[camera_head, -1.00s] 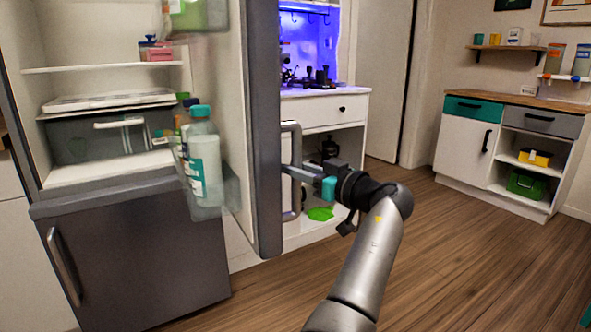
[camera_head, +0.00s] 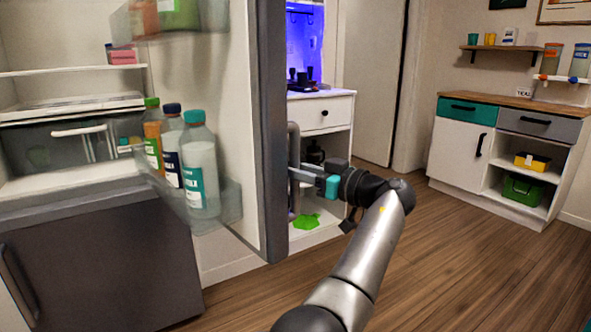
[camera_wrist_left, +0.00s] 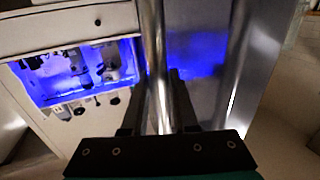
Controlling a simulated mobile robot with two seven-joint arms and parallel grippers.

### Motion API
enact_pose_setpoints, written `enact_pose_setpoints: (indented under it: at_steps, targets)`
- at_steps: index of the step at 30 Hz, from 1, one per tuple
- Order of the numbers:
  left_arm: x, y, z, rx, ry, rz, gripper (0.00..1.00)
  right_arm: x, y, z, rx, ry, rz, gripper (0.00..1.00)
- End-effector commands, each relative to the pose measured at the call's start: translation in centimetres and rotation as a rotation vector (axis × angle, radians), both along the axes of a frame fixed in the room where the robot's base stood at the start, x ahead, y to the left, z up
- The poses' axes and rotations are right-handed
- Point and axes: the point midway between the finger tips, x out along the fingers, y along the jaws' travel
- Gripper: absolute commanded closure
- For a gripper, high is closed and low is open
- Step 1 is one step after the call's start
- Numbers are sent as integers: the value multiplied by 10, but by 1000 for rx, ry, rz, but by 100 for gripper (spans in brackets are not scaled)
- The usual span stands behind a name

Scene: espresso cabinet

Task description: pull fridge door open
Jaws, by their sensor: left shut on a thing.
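The fridge door (camera_head: 238,110) stands swung open, its inner side and shelves facing me in the head view. Its long vertical handle (camera_head: 294,140) is on the outer face, right of the door's dark edge. My left gripper (camera_head: 298,176) is shut on this handle. In the left wrist view the metal handle bar (camera_wrist_left: 158,60) runs between the two fingers (camera_wrist_left: 156,84). The fridge interior (camera_head: 60,85) is exposed, with a drawer (camera_head: 60,140) inside. My right gripper is not in view.
Several bottles (camera_head: 200,172) stand in the lower door shelf. A dark lower fridge door (camera_head: 100,260) is closed. Behind the door is a white cabinet (camera_head: 325,114) with a green item (camera_head: 306,222) low down. Wooden floor (camera_head: 450,250) is clear at the right.

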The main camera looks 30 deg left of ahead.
Motion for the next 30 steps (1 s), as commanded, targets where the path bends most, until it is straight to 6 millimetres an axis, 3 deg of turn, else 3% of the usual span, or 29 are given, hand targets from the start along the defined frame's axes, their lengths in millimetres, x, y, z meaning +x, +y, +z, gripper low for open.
enact_pose_setpoints:
  at_steps: [9,10,17,30]
  targets:
    - [0,0,-1,-2,1,-1,100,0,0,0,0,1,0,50]
    - [0,0,-1,-2,1,-1,69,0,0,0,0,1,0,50]
    - [0,0,0,-1,1,-1,44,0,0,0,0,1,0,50]
    - [-1,-8,0,-1,1,-3,43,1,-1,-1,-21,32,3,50]
